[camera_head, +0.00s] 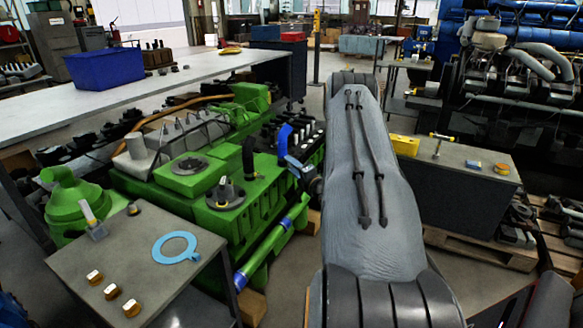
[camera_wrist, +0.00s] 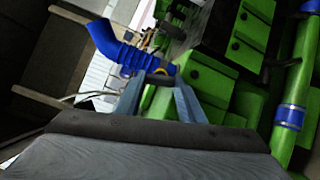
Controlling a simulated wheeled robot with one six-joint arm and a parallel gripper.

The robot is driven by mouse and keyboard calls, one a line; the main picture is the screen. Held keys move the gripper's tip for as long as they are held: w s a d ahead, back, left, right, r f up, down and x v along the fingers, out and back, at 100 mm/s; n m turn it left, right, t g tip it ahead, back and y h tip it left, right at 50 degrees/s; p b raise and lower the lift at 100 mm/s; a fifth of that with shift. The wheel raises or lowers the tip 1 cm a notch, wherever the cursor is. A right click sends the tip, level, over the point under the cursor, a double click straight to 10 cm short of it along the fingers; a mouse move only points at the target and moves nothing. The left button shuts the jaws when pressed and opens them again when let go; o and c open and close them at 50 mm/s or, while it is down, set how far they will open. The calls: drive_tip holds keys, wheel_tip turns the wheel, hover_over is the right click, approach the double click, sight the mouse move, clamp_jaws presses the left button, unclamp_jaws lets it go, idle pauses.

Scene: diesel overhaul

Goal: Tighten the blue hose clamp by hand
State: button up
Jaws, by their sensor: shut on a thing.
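A blue ribbed elbow hose (camera_wrist: 112,45) comes in from the upper left in the wrist view. It also shows beside the green engine in the head view (camera_head: 285,138). The blue hose clamp (camera_wrist: 150,64) is at the hose's lower right end, next to the green engine block (camera_wrist: 203,82). My gripper (camera_wrist: 160,75) is shut on the clamp, with its two grey-blue fingers meeting the clamp area. In the head view my gripper (camera_head: 294,163) is at the hose's lower end. The exact finger contact is small and partly hidden.
A green pipe with a blue band (camera_wrist: 290,117) runs along the engine at right in the wrist view. A grey table (camera_head: 75,270) with a light-blue ring (camera_head: 175,236) stands at front left. A dark bench (camera_head: 455,165) stands to the right of my arm.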

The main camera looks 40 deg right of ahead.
drive_tip(key=shift+s+f, duration=0.1)
drive_tip(key=o, duration=1.1)
drive_tip(key=shift+c, duration=0.2)
drive_tip(key=s+b, duration=0.1)
drive_tip(key=s, duration=0.6)
drive_tip(key=shift+s+a, duration=0.4)
drive_tip(key=shift+a, duration=0.05)
drive_tip(key=shift+c, duration=0.2)
